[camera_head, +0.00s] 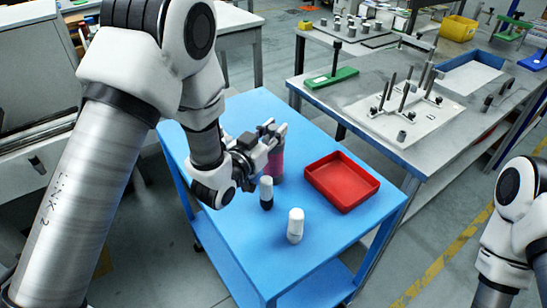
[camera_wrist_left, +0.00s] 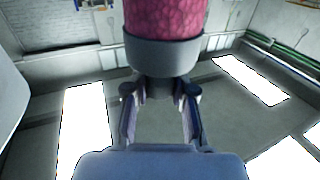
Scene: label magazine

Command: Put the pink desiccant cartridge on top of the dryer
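The pink desiccant cartridge (camera_head: 275,163) stands upright at or just above the blue table, below my left gripper (camera_head: 274,131). The wrist view, which looks upside down, shows its pink body (camera_wrist_left: 165,17), a grey end band and a narrower dark end piece. That end piece lies between the two fingertips of my left gripper (camera_wrist_left: 160,95). The fingers are apart by about its width; whether they press on it I cannot tell. My right arm shows at the right edge, its gripper out of view. I cannot surely identify the dryer.
On the blue table (camera_head: 235,235) are a red tray (camera_head: 342,181), a dark bottle with a white cap (camera_head: 266,193) and a white bottle (camera_head: 295,226). A grey bench (camera_head: 440,150) with fixtures stands behind at the right. The table's front left is clear.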

